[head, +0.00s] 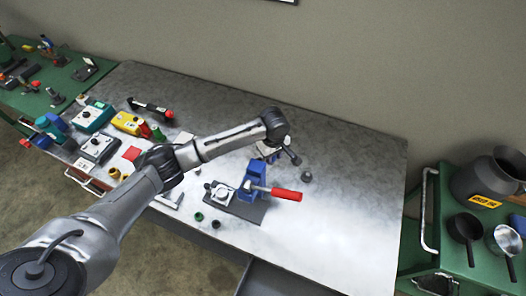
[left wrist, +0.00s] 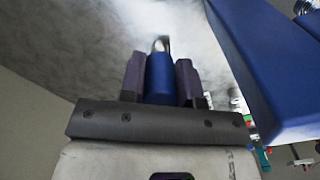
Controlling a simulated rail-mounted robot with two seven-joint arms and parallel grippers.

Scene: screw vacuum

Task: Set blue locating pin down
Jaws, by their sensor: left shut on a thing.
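My left gripper (head: 272,152) hangs over the metal workbench (head: 345,180), just behind the blue clamp (head: 250,183) with the red handle. In the left wrist view, its two dark fingers are shut on the blue locating pin (left wrist: 159,78), a blue cylinder with a shiny metal tip pointing away from the gripper. The pale grey bench top shows blurred beyond the tip; I cannot tell whether the tip touches it. In the head view the pin is too small and covered to make out. The right gripper is not in view.
A large blue body (left wrist: 265,60) stands close at the right in the left wrist view. The clamp's dark base plate (head: 240,209), a small dark knob (head: 306,176) and a green ring (head: 198,217) are nearby. Several tools crowd the bench's left; its right side is clear.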

